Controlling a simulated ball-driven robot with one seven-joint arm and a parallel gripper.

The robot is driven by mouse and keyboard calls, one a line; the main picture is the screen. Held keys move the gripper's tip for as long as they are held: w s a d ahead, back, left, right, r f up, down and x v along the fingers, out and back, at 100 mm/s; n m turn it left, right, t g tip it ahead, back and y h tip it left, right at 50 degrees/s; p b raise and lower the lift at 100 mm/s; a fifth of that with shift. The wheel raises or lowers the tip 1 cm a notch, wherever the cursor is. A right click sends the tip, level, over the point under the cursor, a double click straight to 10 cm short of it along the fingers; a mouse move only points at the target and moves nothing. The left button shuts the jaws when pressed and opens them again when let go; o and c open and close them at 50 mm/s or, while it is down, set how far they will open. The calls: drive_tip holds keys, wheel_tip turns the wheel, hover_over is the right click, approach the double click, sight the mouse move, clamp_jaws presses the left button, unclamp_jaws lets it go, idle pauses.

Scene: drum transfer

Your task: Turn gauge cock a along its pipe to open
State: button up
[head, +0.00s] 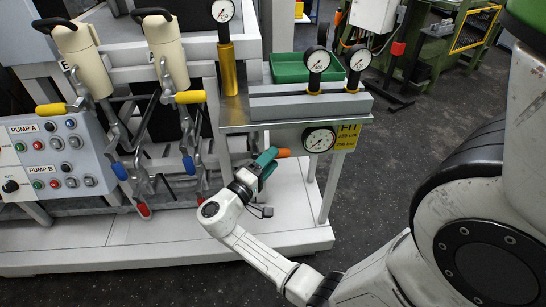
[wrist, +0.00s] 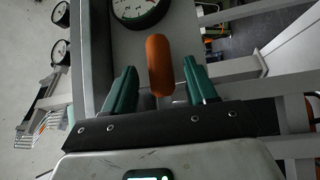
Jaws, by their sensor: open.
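The orange handle (head: 283,153) of a gauge cock shows just beyond my fingertips in the head view, left of a round dial gauge (head: 319,140). I cannot read a letter on it. In the wrist view the orange handle (wrist: 159,62) stands lengthwise between the two green fingers, with a gap on both sides. My gripper (head: 267,160) is open, and its fingers (wrist: 160,80) straddle the near part of the handle without visibly closing on it. The cock's body and pipe are mostly hidden behind the gripper.
The gauge (wrist: 140,8) is close beyond the handle. A yellow label plate (head: 347,136) sits to its right. A grey block with small gauges (head: 317,61) and a green tray (head: 290,68) are above. Yellow, blue and red levers (head: 190,97) and a pump panel (head: 60,155) are left.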

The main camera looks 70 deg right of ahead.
drive_tip(key=shift+x, duration=0.9)
clamp_jaws()
